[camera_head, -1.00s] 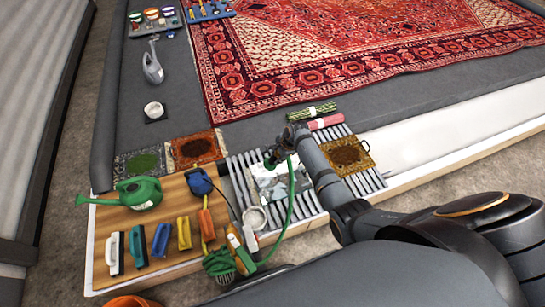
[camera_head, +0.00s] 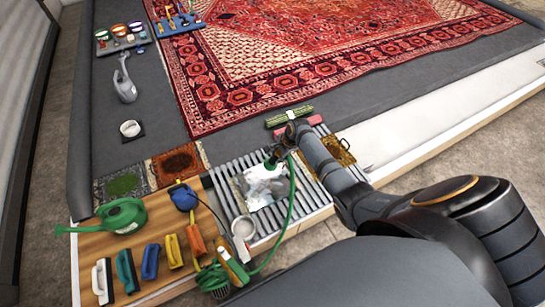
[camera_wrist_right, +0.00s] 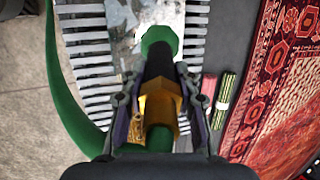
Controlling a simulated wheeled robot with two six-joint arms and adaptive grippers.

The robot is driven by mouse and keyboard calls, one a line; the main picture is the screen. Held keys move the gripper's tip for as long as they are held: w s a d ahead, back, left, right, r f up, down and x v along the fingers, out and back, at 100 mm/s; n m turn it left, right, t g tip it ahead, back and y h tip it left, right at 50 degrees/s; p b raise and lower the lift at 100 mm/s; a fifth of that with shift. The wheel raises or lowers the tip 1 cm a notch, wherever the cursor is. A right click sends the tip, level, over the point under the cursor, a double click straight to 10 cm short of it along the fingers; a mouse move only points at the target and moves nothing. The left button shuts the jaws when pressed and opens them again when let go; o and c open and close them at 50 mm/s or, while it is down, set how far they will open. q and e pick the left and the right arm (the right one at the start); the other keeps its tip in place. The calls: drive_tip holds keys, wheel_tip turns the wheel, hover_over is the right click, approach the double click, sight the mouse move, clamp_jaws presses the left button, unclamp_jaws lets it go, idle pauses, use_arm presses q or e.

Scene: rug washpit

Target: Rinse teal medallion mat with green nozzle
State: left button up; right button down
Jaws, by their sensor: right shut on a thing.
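The mat (camera_head: 262,188) lies on the slatted rack and looks mostly pale white and grey, with hints of teal. A medallion cannot be made out. My right gripper (camera_wrist_right: 158,105) is shut on the green nozzle (camera_wrist_right: 160,42), around its yellow collar. In the head view the nozzle (camera_head: 270,163) is above the mat's far edge, pointing toward it, and seems apart from it. In the wrist view the nozzle hides part of the mat (camera_wrist_right: 128,15). The green hose (camera_head: 290,205) curves back from it. No water jet is visible. My left gripper is not in view.
The slatted rack (camera_head: 310,197) also holds a brown-gold mat (camera_head: 337,150). A wooden board (camera_head: 95,245) at left carries a green watering can (camera_head: 122,216) and several brushes. Green and pink rolls (camera_head: 290,116) lie beyond the rack. A large red rug (camera_head: 300,60) covers the pit floor.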

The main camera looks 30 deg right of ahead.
drive_tip(key=d+b, duration=0.4)
drive_tip(key=d, duration=1.1)
drive_tip(key=shift+d, duration=0.35)
idle(0.3)
